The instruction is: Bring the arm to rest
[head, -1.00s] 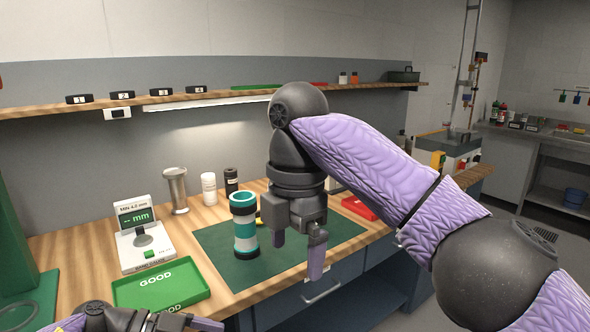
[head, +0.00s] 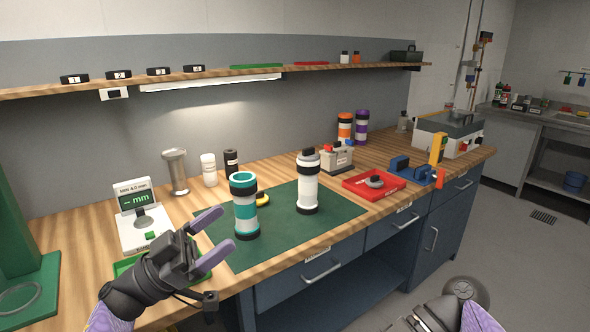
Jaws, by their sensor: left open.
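My left gripper (head: 226,227) is at the lower left, raised over the bench's front edge and partly hiding the green tray (head: 125,268). Its purple fingers are apart with nothing between them, pointing up and right toward the teal and white tube (head: 246,222). That tube stands upright on the dark green mat (head: 283,243), with its top open. A white tube with a black top (head: 308,190) stands upright farther right on the mat. Of my right arm (head: 450,314), only a part shows at the bottom right edge, below the bench; its gripper is out of view.
A gauge (head: 137,196) and a metal cup (head: 176,171) stand at left. A red tray (head: 362,192) holding a dark round part, a blue fixture (head: 409,168) and orange and purple tubes (head: 345,128) are at right. A shelf (head: 225,76) runs behind.

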